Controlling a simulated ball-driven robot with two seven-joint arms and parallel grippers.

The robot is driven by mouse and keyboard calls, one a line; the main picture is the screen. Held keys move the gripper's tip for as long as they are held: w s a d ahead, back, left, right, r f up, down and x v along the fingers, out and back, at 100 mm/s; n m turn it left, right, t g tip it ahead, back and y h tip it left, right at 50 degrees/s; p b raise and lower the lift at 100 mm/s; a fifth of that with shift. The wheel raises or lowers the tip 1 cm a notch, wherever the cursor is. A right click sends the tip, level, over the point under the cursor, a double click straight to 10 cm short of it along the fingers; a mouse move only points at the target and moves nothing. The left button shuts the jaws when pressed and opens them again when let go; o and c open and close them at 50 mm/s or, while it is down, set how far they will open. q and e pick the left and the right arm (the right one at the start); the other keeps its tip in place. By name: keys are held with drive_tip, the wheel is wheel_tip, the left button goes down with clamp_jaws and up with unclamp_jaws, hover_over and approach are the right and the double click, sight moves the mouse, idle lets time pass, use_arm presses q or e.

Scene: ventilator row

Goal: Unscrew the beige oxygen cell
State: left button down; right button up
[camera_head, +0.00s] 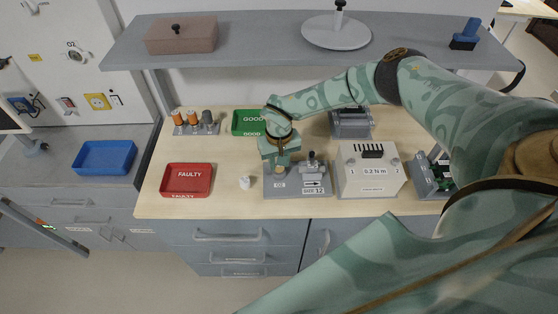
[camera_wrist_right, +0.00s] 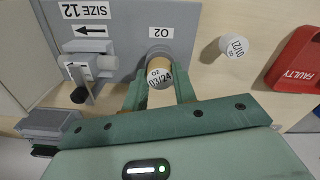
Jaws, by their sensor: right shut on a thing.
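The beige oxygen cell (camera_wrist_right: 160,68), with a white end label reading O2 03/24, sits upright at the grey block (camera_wrist_right: 125,22) beside its O2 label. My right gripper (camera_wrist_right: 161,92) is shut on it, one green finger on each side. In the head view my right gripper (camera_head: 279,163) reaches down over the left part of the grey block (camera_head: 318,193) and hides most of the cell. Whether the cell's thread is engaged is hidden. My left gripper is not in view.
A white cell (camera_head: 245,182) marked 01/21 stands loose left of the block; it also shows in the wrist view (camera_wrist_right: 233,45). A red FAULTY tray (camera_head: 210,180), a green GOOD tray (camera_head: 237,125) and a 0.2 N m box (camera_head: 370,178) are nearby. A shelf (camera_head: 260,55) overhangs behind.

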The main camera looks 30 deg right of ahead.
drive_tip(key=shift+f+n+b, duration=0.1)
drive_tip(key=shift+n+b, duration=0.3)
drive_tip(key=shift+n, duration=0.7)
drive_tip(key=n, duration=0.3)
drive_tip(key=shift+n+b, duration=0.3)
drive_tip(key=shift+n, duration=0.1)
drive_tip(key=o, duration=0.8)
